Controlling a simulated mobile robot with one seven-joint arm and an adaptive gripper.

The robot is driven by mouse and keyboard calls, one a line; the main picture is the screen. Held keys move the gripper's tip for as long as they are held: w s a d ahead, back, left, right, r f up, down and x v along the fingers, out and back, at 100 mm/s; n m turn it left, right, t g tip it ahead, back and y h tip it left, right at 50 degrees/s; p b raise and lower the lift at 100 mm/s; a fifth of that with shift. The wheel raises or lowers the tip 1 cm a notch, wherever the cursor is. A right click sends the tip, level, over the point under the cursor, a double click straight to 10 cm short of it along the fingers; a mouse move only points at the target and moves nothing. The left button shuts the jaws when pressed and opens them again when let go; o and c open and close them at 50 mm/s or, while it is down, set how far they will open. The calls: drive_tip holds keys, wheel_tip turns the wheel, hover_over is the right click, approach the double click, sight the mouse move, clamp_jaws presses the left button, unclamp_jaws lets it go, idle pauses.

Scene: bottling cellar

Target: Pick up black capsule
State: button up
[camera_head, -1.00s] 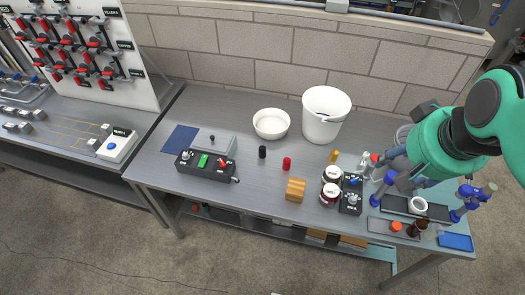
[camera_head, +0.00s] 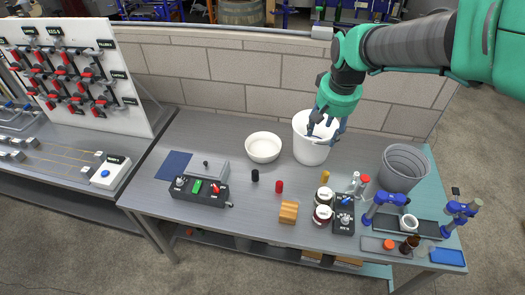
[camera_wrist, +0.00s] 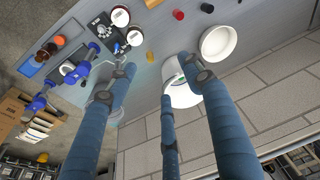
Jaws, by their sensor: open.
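The black capsule (camera_head: 255,175) stands upright on the grey bench, just below the white bowl and left of the red capsule (camera_head: 279,187). In the wrist view the black capsule (camera_wrist: 207,8) is small, near the top edge. My gripper (camera_head: 322,132) is over the white bucket, to the right of and above the black capsule in the head view. A yellow capsule (camera_head: 325,177) stands further right.
A white bowl (camera_head: 263,147) and white bucket (camera_head: 310,150) stand behind the capsules. A control box (camera_head: 199,190) is at left. A wooden block (camera_head: 289,212), jars (camera_head: 323,215) and a grey bin (camera_head: 403,168) are to the right. Bench between box and block is clear.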

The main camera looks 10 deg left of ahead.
drive_tip(key=w+a+f+n+g+p, duration=0.1)
drive_tip(key=w+a+f+g+p, duration=0.1)
drive_tip(key=w+a+f, duration=0.85)
drive_tip(key=n+p, duration=0.1)
drive_tip(key=p, duration=0.1)
hover_over(255, 172)
wheel_tip(255, 172, down, 18)
drive_tip(key=shift+s+g+h, duration=0.15)
drive_tip(key=shift+g+h, duration=0.25)
drive_tip(key=shift+f, duration=4.3)
drive_tip(key=shift+f, duration=0.15)
drive_tip(key=shift+f, duration=2.45)
